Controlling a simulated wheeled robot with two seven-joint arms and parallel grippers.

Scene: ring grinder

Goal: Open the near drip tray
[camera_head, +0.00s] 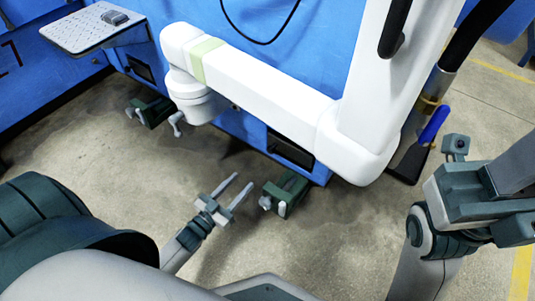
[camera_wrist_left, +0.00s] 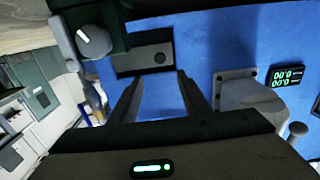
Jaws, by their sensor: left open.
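A dark rectangular front (camera_head: 290,148) is set low in the blue machine's side and looks like the near drip tray. It appears flush with the panel, though I cannot tell for sure. In the left wrist view the dark front (camera_wrist_left: 130,62) lies just beyond my fingertips, with a small round feature on it. My left gripper (camera_head: 243,180) is open and empty, pointing toward the machine; its two fingers (camera_wrist_left: 160,76) stand apart with blue panel between them. A gap shows between fingertips and front in the head view.
A dark green block (camera_head: 291,188) with a grey knob (camera_wrist_left: 94,42) stands close beside my left fingers. A similar block (camera_head: 150,108) and dark front (camera_head: 139,69) lie farther left. A white machine arm (camera_head: 270,90) hangs above. The grey floor (camera_head: 125,175) at left is clear.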

